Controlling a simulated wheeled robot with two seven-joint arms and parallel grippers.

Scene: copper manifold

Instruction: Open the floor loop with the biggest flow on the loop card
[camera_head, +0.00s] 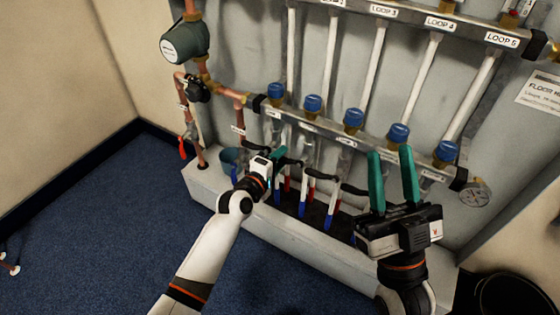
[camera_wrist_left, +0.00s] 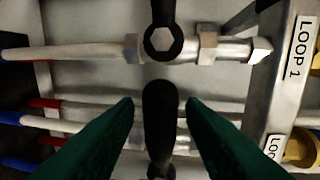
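My left gripper (camera_head: 276,155) is low at the manifold's left end. In the left wrist view its two green fingers (camera_wrist_left: 160,104) are open, one on each side of a black lever handle (camera_wrist_left: 160,125), with gaps showing. The lever's hex nut (camera_wrist_left: 162,40) sits on a pipe fitting. The label LOOP 1 (camera_wrist_left: 298,48) is at the right of that view. My right gripper (camera_head: 392,165) is open and empty, fingers up, in front of the manifold's right part. The loop card (camera_head: 542,92) is on the right wall, cut by the picture edge; its figures are unreadable.
The upper bar carries labels including LOOP 4 (camera_head: 440,22) and LOOP 5 (camera_head: 502,40). Several blue caps (camera_head: 353,117) line the lower bar, with black levers (camera_head: 353,189) and red and blue pipes below. A white ledge (camera_head: 290,230) fronts them.

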